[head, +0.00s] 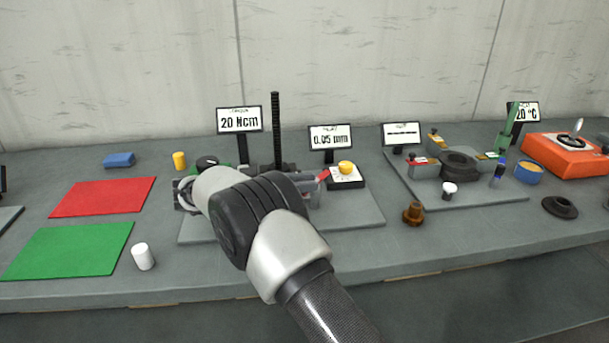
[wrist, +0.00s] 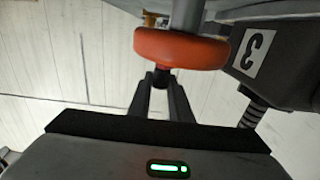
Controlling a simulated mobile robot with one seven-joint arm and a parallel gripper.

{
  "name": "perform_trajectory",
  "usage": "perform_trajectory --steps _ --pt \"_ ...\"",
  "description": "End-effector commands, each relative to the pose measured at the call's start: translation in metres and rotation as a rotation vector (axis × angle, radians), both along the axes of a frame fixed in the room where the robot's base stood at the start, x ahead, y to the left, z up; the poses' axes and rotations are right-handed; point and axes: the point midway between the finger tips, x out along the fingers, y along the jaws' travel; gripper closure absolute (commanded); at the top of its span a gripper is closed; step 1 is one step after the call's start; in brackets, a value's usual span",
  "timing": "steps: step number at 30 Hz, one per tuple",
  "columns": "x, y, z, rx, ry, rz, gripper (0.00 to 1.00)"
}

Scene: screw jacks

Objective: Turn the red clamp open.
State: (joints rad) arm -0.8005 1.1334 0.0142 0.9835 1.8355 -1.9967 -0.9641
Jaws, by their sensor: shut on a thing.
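The red clamp (wrist: 180,49) shows in the wrist view as an orange-red round knob on a grey shaft. A narrower red part hangs below its rim. My gripper (wrist: 161,77) has its two dark fingers close together at this lower part, shut on the clamp. The exact contact is partly hidden by the fingertips. In the head view my arm covers the clamp and my gripper's fingers.
A block marked 3 (wrist: 262,50) stands close to the right of the knob. A dark threaded column (head: 276,130) rises behind my arm. Signs reading 20 Ncm (head: 239,120) and 0.05 mm (head: 330,137) stand behind. A white cylinder (head: 143,257) stands at the front left.

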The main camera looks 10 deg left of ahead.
Motion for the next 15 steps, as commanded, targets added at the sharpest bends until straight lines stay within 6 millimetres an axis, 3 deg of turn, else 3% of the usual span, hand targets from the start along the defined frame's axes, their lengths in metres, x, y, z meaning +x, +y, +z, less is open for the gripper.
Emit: perform_trajectory --steps 15 --pt "0.0021 0.0003 0.0009 -0.001 -0.003 -0.046 1.0"
